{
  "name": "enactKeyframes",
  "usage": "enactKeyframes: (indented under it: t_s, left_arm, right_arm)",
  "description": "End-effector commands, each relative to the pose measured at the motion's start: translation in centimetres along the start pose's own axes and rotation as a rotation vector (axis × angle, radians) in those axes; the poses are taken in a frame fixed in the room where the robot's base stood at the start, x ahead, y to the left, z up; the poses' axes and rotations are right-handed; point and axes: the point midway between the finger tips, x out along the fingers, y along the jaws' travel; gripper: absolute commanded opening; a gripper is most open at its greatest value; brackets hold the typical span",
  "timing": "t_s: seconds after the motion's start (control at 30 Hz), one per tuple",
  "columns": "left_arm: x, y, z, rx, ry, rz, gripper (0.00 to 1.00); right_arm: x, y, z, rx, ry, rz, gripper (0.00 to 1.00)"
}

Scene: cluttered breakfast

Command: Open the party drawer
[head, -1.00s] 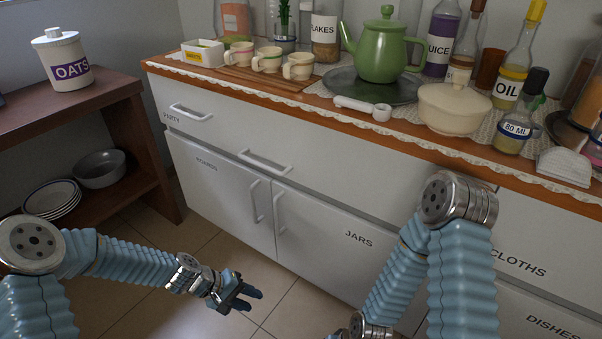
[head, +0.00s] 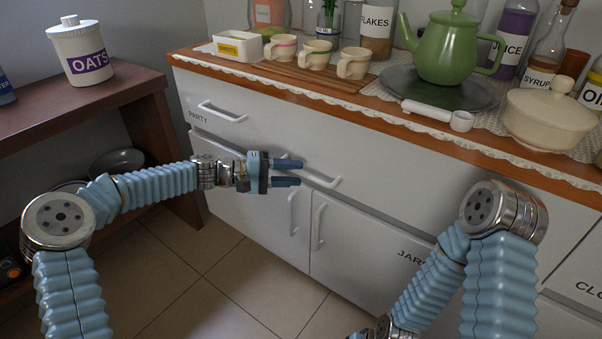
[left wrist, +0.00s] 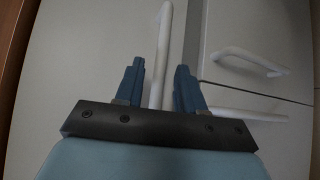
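The party drawer (head: 262,130) is a white front under the countertop, with a PARTY label at its left. It looks shut. Its white bar handle (head: 222,112) is near the label, with nothing touching it. A second white bar handle (head: 325,182) is lower and to the right. My left gripper (head: 300,172) is open, its blue fingers pointing right and overlapping that second handle's left end. In the left wrist view a white bar (left wrist: 162,50) shows between the open fingers (left wrist: 160,75), with gaps beside it; contact cannot be told. My right gripper is out of view.
Two upright door handles (head: 318,228) are below my left gripper. The countertop (head: 290,85) holds cups, a white box, a green teapot (head: 447,48) and a white pot. A brown shelf (head: 80,100) with an oats jar stands left. The tiled floor (head: 235,285) is clear.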

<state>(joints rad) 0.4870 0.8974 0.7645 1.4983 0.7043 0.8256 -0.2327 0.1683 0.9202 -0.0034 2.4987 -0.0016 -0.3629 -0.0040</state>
Motion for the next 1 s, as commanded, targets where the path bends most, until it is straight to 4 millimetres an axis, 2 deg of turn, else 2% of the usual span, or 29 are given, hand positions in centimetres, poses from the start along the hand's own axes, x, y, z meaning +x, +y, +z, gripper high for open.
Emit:
enactKeyframes:
  t_s: [0.1,0.2,0.5,0.57,0.77,1.0]
  left_arm:
    - [1.6,0.0,0.0,0.0,-0.001,0.001,0.39]
    - [2.3,0.0,-0.1,0.0,0.002,0.0,0.39]
    - [2.6,0.0,0.0,0.0,0.001,-0.001,0.39]
    - [2.6,0.0,0.0,0.0,0.001,-0.001,0.32]
    - [2.6,0.0,0.0,0.0,0.001,-0.001,0.02]
    - [2.6,-0.1,0.0,0.0,0.001,-0.001,0.0]
  right_arm:
    - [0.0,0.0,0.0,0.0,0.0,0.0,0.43]
    - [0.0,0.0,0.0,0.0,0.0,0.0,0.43]
    - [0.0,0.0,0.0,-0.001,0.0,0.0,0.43]
    - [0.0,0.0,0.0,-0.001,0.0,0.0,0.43]
    - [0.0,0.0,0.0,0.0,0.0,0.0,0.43]
    - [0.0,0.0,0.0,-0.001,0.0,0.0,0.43]
